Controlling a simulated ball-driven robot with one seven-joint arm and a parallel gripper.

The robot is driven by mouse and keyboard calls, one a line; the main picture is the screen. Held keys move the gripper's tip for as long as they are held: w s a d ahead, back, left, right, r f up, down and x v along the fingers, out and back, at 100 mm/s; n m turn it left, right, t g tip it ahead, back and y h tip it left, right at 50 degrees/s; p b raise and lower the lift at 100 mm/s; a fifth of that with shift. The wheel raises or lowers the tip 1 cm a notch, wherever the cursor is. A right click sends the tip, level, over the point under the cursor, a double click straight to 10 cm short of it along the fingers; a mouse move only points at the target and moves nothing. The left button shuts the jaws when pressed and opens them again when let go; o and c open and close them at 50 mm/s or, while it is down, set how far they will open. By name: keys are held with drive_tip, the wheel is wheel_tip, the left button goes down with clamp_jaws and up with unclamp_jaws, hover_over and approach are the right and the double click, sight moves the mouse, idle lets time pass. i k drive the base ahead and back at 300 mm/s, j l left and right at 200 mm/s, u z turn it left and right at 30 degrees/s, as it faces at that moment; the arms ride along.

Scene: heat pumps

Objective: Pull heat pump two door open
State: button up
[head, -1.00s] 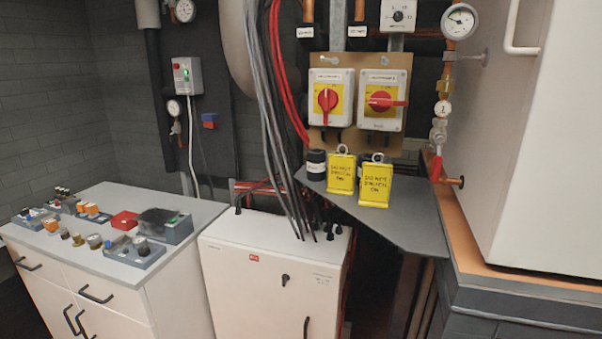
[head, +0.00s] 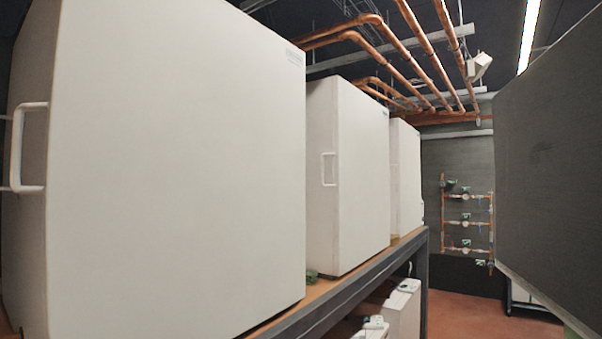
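Three large white heat pump cabinets stand in a row on a raised shelf in the head view. The nearest cabinet (head: 175,165) fills the left of the view and has a white bar handle (head: 28,147) on its left side. The middle cabinet (head: 362,180) is farther along the row, with a white handle (head: 328,169) on its side face. The farthest cabinet (head: 407,180) is partly hidden behind it. No open door shows on any cabinet. I cannot read the small labels to tell which is number two. My gripper is not in view.
The shelf (head: 345,297) has a dark front edge, with white boxes (head: 403,310) below it. A large dark panel (head: 548,170) stands close on the right. Copper pipes (head: 395,62) run overhead. Reddish floor (head: 458,314) is open between shelf and panel, towards a pipe manifold (head: 467,222).

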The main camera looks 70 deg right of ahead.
sight(362, 184)
drive_tip(key=z, duration=2)
